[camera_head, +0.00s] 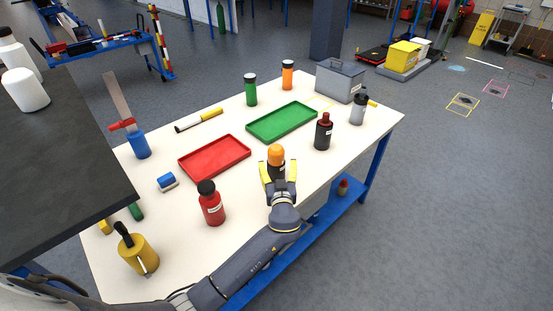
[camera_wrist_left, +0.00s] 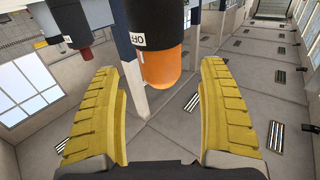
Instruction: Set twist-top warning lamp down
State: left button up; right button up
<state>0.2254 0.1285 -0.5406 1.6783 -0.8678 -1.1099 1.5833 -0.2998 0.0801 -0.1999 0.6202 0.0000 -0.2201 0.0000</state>
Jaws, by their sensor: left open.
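The twist-top warning lamp (camera_head: 276,155) has an orange dome and a dark body. It stands near the front edge of the white table (camera_head: 330,170). My left gripper (camera_head: 279,172) is beside it, its yellow fingers open around the lamp's near side in the head view. In the left wrist view the picture is upside down. There the lamp's orange dome (camera_wrist_left: 161,68) and its white band reading OFF appear beyond and between the open fingers (camera_wrist_left: 160,110), with gaps on both sides. Whether the lamp's base touches the table is hidden. My right gripper is not in view.
A red tray (camera_head: 214,171) and a green tray (camera_head: 283,134) lie empty behind the gripper. A red bottle (camera_head: 210,204) stands to the left, a dark bottle (camera_head: 323,132) to the right. A grey box (camera_head: 341,82) is at the back right. Bare tabletop lies between them.

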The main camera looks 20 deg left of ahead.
pick_arm(q)
jog(key=shift+v, duration=2.6)
